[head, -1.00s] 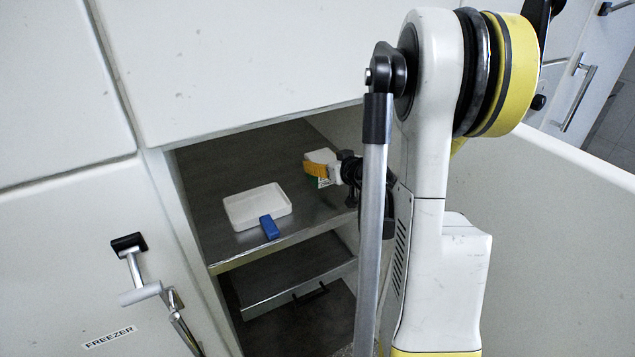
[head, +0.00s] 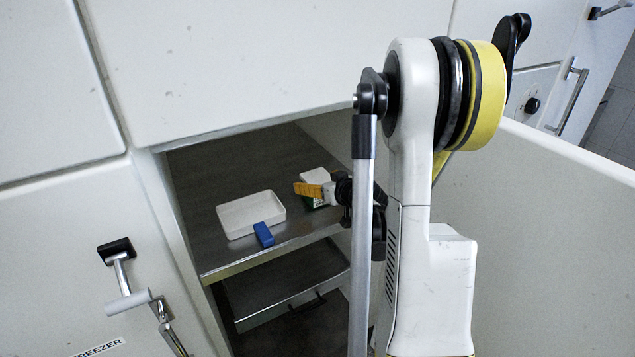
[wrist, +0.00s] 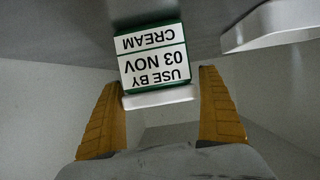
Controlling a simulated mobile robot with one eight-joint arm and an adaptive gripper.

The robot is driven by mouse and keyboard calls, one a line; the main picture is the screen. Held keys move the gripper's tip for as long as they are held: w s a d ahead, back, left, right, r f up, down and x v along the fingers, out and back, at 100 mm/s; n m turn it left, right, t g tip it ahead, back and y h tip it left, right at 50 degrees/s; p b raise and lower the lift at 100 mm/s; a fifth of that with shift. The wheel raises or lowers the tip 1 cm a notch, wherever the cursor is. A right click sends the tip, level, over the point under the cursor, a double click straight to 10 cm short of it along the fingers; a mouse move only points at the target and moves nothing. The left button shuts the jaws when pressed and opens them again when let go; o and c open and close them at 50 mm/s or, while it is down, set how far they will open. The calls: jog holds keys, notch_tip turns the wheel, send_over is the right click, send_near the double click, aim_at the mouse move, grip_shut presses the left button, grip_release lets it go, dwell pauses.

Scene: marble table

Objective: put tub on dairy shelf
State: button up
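The tub (head: 315,175) is white with a green-edged label, and appears to rest on the upper metal shelf (head: 215,175) inside the open fridge, right of a white tray. In the wrist view the tub (wrist: 155,55) shows its label upside down: "CREAM", "USE BY 03 NOV". My gripper (head: 310,189) has orange fingers and is at the tub's near side, partly covering it. In the wrist view my gripper (wrist: 160,82) is open, its fingers spread with gaps on both sides of the tub. No shelf label is visible.
The white tray (head: 250,214) with a blue tag (head: 264,235) is close on the left; its rim also shows in the wrist view (wrist: 285,38). A lower shelf (head: 285,295) lies beneath. The open door (head: 560,230) stands right, a "FREEZER" door (head: 60,270) left.

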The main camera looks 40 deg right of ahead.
jog(key=shift+r, duration=0.1)
jog(key=shift+s+r+p, duration=0.15)
jog(key=shift+r+p, duration=0.05)
jog(key=shift+p, duration=0.1)
jog(key=p+v, duration=0.3)
jog(key=v, duration=0.9)
jog(key=w+a+r+n+g+y, duration=0.1)
jog(key=a+r+g+y, duration=0.1)
jog(key=a, duration=0.7)
jog(key=w+a+r+n+g+y, duration=0.1)
jog(key=w+a+y, duration=0.1)
jog(key=a, duration=0.8)
jog(key=s+a+r+g, duration=0.3)
jog(key=s+a, duration=0.9)
jog(key=a, duration=0.1)
jog(key=shift+n+h, duration=0.4)
jog(key=shift+a, duration=0.1)
